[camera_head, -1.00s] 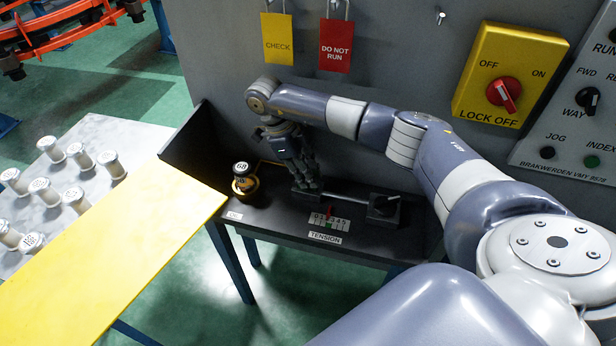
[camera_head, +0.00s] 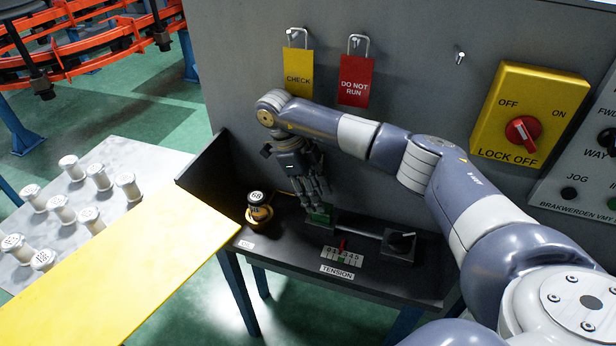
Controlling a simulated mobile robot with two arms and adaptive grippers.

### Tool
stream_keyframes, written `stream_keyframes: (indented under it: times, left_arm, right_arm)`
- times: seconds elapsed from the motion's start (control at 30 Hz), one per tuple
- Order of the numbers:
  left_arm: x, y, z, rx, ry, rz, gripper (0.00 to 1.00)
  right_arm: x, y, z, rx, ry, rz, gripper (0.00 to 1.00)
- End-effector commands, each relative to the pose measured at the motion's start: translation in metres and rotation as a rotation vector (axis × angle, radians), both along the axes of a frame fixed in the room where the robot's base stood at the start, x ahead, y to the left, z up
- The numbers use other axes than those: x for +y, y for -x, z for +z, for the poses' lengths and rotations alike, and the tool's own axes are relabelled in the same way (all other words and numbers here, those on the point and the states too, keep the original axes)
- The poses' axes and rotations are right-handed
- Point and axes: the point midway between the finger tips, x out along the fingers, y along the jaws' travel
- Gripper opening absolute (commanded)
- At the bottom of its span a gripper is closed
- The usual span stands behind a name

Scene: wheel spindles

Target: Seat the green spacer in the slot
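My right gripper (camera_head: 321,203) hangs fingers down just above the spacer. My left gripper is out of view.
A black knob block (camera_head: 400,245) stands at the rod's right end. The tension scale (camera_head: 341,256) with a red pointer lies in front. A black-and-yellow spindle piece (camera_head: 258,208) stands left. A yellow board (camera_head: 180,255) and several white spools (camera_head: 97,177) are further left.

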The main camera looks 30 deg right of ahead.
Motion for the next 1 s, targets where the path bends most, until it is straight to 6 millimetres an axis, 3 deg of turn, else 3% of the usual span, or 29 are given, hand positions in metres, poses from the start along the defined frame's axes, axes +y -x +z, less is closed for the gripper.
stream_keyframes:
  times: [0.1, 0.4, 1.0]
  left_arm:
    - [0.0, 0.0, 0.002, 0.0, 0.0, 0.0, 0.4]
    - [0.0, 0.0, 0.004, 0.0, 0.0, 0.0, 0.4]
    - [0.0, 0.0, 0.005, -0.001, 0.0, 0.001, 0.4]
  right_arm:
    - [0.006, -0.009, 0.026, -0.004, 0.002, 0.0, 0.38]
    - [0.017, -0.02, 0.064, -0.001, 0.002, 0.0, 0.38]
    - [0.019, -0.023, 0.072, 0.0, 0.0, -0.001, 0.38]
